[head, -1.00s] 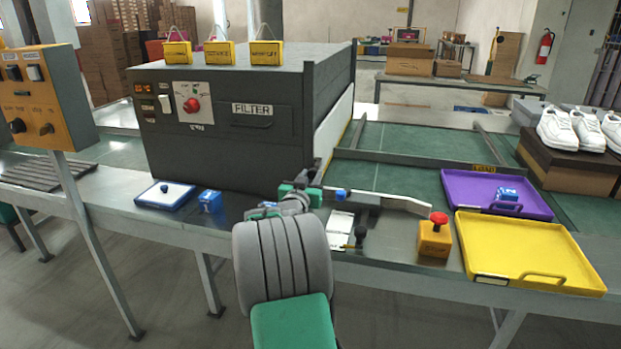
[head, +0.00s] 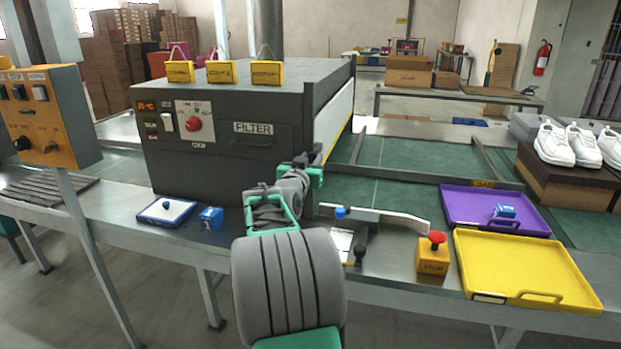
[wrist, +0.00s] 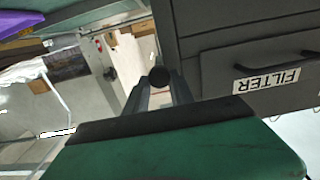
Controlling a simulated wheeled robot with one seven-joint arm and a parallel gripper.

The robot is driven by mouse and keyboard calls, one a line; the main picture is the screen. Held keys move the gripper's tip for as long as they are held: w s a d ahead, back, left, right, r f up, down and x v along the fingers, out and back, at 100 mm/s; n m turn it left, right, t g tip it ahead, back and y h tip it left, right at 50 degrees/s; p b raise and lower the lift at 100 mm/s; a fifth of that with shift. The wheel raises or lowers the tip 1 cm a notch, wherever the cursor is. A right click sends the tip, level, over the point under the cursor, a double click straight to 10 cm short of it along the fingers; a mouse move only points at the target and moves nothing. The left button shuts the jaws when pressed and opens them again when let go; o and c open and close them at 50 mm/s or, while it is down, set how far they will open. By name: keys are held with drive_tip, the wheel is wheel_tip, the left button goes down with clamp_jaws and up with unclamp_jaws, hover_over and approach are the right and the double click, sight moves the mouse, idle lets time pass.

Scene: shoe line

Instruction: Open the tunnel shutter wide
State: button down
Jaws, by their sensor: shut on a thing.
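The tunnel is a dark grey box (head: 225,110) in the head view. Its shutter is a white panel (head: 335,112) with a yellow lower edge on the right side. The panel stands above the belt, leaving a gap beneath. My gripper (head: 314,157) is at the panel's near lower corner, beside the tunnel's front right post. In the wrist view my gripper (wrist: 160,88) is shut on a dark round knob (wrist: 160,76), which I take for the shutter's handle. My gripper hides part of the panel's near end.
A white guide arm (head: 385,214), an orange stop button box (head: 432,254), a purple tray (head: 470,215) and a yellow tray (head: 525,262) lie right of my arm. An orange control box (head: 45,115) stands left. The green belt (head: 400,155) beyond the shutter is clear.

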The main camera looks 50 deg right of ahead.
wheel_tip(320, 180, up, 8)
drive_tip(key=shift+f+p, duration=0.1)
drive_tip(key=shift+p, duration=0.65)
drive_tip(key=c, duration=1.1)
unclamp_jaws()
drive_tip(key=v, duration=0.8)
drive_tip(key=shift+d+b, duration=0.1)
drive_tip(key=shift+b, duration=0.25)
